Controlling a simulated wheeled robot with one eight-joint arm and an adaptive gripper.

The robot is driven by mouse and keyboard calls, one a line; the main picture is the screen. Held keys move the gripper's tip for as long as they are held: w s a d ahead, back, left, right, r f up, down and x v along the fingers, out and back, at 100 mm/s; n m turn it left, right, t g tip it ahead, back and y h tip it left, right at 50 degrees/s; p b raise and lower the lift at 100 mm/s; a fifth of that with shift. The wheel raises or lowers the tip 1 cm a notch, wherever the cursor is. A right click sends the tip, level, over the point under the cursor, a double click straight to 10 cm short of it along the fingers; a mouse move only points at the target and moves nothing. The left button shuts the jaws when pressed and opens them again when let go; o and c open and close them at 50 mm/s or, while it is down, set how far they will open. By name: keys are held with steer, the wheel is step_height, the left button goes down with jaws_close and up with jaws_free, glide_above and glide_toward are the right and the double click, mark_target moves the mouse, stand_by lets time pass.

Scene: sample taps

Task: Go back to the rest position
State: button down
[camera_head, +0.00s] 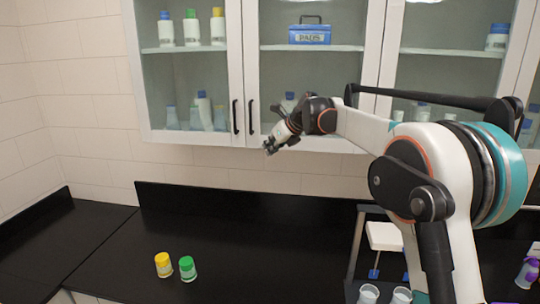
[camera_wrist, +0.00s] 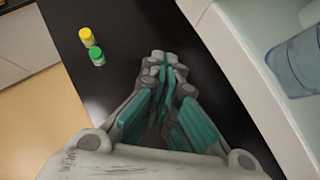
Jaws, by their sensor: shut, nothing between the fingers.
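My gripper (camera_head: 270,148) is raised in front of the wall cabinet's lower edge, well above the black counter (camera_head: 230,240). In the wrist view my gripper (camera_wrist: 163,62) has its fingers together with nothing between them. A yellow-capped jar (camera_head: 163,265) and a green-capped jar (camera_head: 187,268) stand upright side by side on the counter, apart from my gripper. In the wrist view the yellow-capped jar (camera_wrist: 87,37) and the green-capped jar (camera_wrist: 97,56) show at the upper left of the fingers.
The glass-fronted cabinet (camera_head: 244,60) holds several bottles and a blue box (camera_head: 310,34). A rack with a white block (camera_head: 384,236) and white cups (camera_head: 368,293) stands at the lower right, partly behind my arm. A purple-and-white bottle (camera_head: 527,272) is at the far right. The middle counter is clear.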

steer(key=s+d+f+n+h+b, duration=0.1)
steer(key=s+d+f+n+b, duration=0.3)
steer(key=s, duration=0.6)
steer(key=s+d+f+n+h+b, duration=0.15)
steer(key=s+f+n+b, duration=0.35)
steer(key=s, duration=0.5)
steer(key=s+d+f+n+h+b, duration=0.1)
steer(key=s+d+f+n+b, duration=0.35)
steer(key=s+b, duration=0.4)
steer(key=s+d+f+n+b, duration=0.2)
steer(key=s+f+n, duration=0.3)
steer(key=s+f, duration=0.3)
steer(key=s+d+f+n+h+b, duration=0.1)
steer(key=s+f+n+b, duration=0.3)
steer(key=s+f, duration=0.5)
steer(key=s+d+f+n+h+b, duration=0.1)
steer(key=s+d+f+n+b, duration=0.3)
steer(key=s+f, duration=0.4)
step_height(320, 180, down, 2)
steer(key=shift+s+n+b, duration=0.3)
steer(key=shift+n+b, duration=0.2)
steer(key=shift+n, duration=0.35)
steer(key=shift+h, duration=0.25)
